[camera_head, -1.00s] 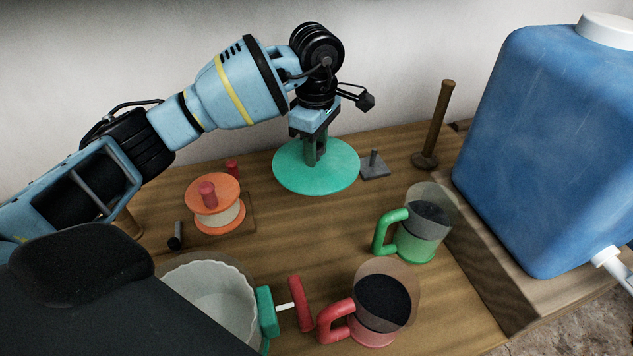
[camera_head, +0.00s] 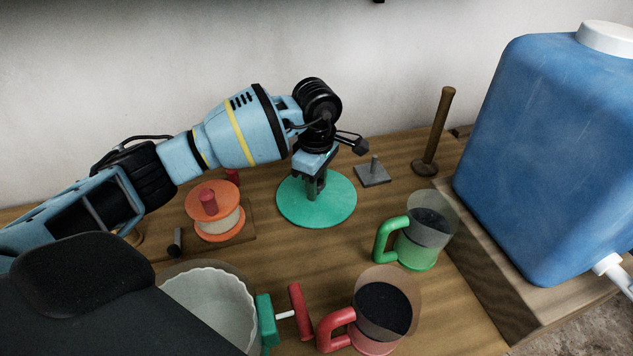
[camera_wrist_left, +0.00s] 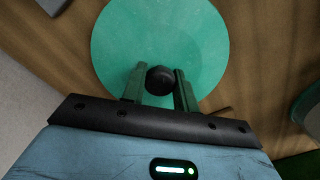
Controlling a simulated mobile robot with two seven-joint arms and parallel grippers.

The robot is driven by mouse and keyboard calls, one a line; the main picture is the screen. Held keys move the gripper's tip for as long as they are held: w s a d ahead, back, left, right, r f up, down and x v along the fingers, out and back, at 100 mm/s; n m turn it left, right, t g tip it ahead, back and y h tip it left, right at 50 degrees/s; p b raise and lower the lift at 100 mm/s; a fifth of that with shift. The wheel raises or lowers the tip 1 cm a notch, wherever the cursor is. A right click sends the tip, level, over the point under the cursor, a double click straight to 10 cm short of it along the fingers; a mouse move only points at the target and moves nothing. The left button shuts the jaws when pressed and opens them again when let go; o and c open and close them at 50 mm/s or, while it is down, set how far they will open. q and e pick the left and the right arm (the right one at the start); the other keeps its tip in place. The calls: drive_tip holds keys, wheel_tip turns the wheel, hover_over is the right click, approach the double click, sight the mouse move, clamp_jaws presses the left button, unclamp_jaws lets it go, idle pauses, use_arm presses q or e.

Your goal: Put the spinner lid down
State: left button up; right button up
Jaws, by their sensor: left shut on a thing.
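The spinner lid is a flat teal-green disc (camera_head: 318,212) near the middle of the table in the head view. It lies level, on or very close to the wood; I cannot tell whether it touches. My left gripper (camera_head: 316,188) points down over its centre, shut on its knob. In the left wrist view the lid (camera_wrist_left: 160,38) fills the upper middle, and the dark round top of the knob (camera_wrist_left: 159,80) shows between the fingers of the gripper (camera_wrist_left: 159,88). My right gripper is not in view.
An orange spool (camera_head: 219,219) stands left of the lid. A small grey block with a peg (camera_head: 373,177) and a wooden post (camera_head: 436,130) stand to its right. Green (camera_head: 421,249) and red (camera_head: 375,327) mugs, a white tub (camera_head: 215,305) and a blue water container (camera_head: 550,150) surround the front.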

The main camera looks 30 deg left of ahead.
use_arm(q)
drive_tip(key=shift+f, duration=0.1)
drive_tip(key=o, duration=1)
wheel_tip(320, 180, up, 12)
drive_tip(key=shift+r, duration=0.15)
idle(0.4)
